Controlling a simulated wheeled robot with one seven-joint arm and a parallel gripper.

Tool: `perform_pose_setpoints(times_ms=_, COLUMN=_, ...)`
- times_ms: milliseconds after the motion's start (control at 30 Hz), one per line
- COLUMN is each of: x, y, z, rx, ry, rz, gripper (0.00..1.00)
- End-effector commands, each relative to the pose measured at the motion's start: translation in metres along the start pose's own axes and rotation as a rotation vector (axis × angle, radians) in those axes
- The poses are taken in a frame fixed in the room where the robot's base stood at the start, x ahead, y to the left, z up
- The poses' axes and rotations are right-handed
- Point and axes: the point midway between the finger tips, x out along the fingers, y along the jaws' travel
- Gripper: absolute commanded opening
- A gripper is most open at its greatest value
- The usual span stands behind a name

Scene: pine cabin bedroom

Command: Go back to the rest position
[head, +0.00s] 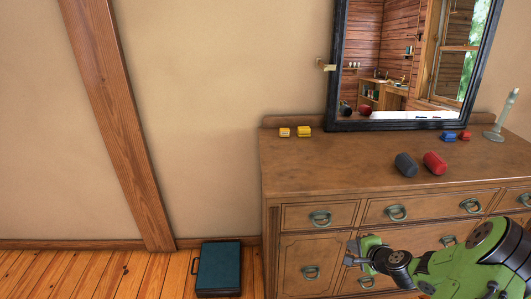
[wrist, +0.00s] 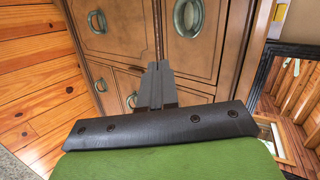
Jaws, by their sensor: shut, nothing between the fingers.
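My gripper (wrist: 154,88) is shut and empty, its two dark fingers pressed together in the wrist view. It points toward the front of a brown wooden dresser (head: 330,176). In the head view my green arm comes in from the lower right, and its end is low in front of the dresser's drawers and doors. The fingertips are hard to make out in the head view. The wrist view shows dresser doors with round green-grey pulls (wrist: 186,18) close ahead.
On the dresser stand a dark cylinder (head: 406,164), a red cylinder (head: 435,163), small yellow blocks (head: 304,131), small blue (head: 449,136) and red items, and a candlestick (head: 494,133). A black-framed mirror (head: 333,75) stands behind. A teal case (head: 218,267) lies on the floor left.

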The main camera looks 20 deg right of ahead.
Motion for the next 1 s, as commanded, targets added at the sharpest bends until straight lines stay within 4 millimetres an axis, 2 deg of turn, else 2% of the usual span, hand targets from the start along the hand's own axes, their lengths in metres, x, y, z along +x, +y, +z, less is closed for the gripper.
perform_pose_setpoints(times_ms=67, x=0.0, y=-0.002, z=0.002, rx=-0.009, ry=-0.004, rz=0.003, gripper=0.0)
perform_pose_setpoints(times_ms=133, x=-0.003, y=-0.012, z=0.014, rx=-0.076, ry=-0.03, rz=0.025, gripper=0.0)
perform_pose_setpoints(times_ms=167, x=-0.006, y=-0.021, z=0.024, rx=-0.129, ry=-0.05, rz=0.042, gripper=0.0)
perform_pose_setpoints(times_ms=267, x=-0.026, y=-0.054, z=0.075, rx=-0.396, ry=-0.143, rz=0.135, gripper=0.0)
perform_pose_setpoints(times_ms=300, x=-0.039, y=-0.066, z=0.097, rx=-0.514, ry=-0.179, rz=0.178, gripper=0.0)
perform_pose_setpoints(times_ms=400, x=-0.079, y=-0.091, z=0.147, rx=-0.786, ry=-0.245, rz=0.267, gripper=0.0)
perform_pose_setpoints(times_ms=467, x=-0.107, y=-0.103, z=0.174, rx=-0.933, ry=-0.27, rz=0.308, gripper=0.0)
perform_pose_setpoints(times_ms=533, x=-0.144, y=-0.114, z=0.202, rx=-1.09, ry=-0.289, rz=0.342, gripper=0.0)
perform_pose_setpoints(times_ms=700, x=-0.242, y=-0.119, z=0.252, rx=-1.392, ry=-0.319, rz=0.366, gripper=0.0)
perform_pose_setpoints(times_ms=800, x=-0.292, y=-0.11, z=0.267, rx=-1.508, ry=-0.341, rz=0.343, gripper=0.0)
perform_pose_setpoints(times_ms=900, x=-0.323, y=-0.097, z=0.272, rx=-1.575, ry=-0.37, rz=0.317, gripper=0.0)
perform_pose_setpoints(times_ms=1000, x=-0.336, y=-0.089, z=0.272, rx=-1.601, ry=-0.388, rz=0.305, gripper=0.0)
